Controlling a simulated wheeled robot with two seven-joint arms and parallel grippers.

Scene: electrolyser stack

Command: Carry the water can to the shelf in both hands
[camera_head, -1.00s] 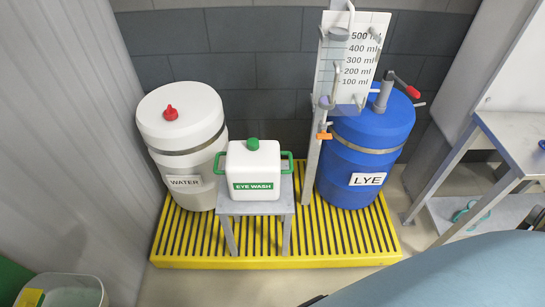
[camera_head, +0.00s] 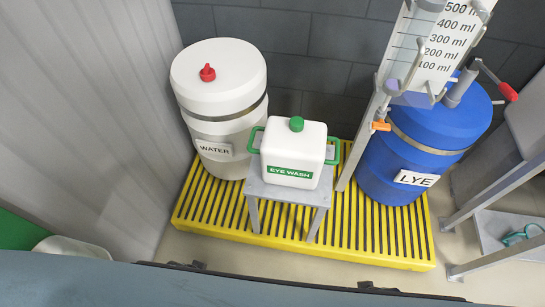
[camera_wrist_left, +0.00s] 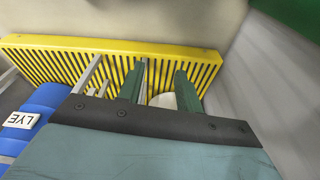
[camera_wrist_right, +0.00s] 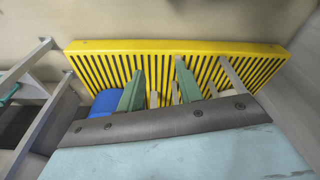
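A white can labelled EYE WASH (camera_head: 293,155), with a green cap and a green handle on each side, stands upright on a small grey stand (camera_head: 285,191). A larger white drum labelled WATER (camera_head: 222,105), with a red tap on its lid, stands to its left. My left gripper (camera_wrist_left: 160,69) shows in the left wrist view, its green fingers apart and empty. My right gripper (camera_wrist_right: 159,66) shows in the right wrist view, also open and empty. Neither gripper shows in the head view, and neither touches the can.
The stand and drums are on a slotted yellow pallet (camera_head: 400,259). A blue LYE drum (camera_head: 398,160) and a tall measuring scale (camera_head: 440,45) stand right of the can. A grey metal rack with a low shelf (camera_head: 497,229) is at far right. A corrugated wall (camera_head: 90,120) bounds the left.

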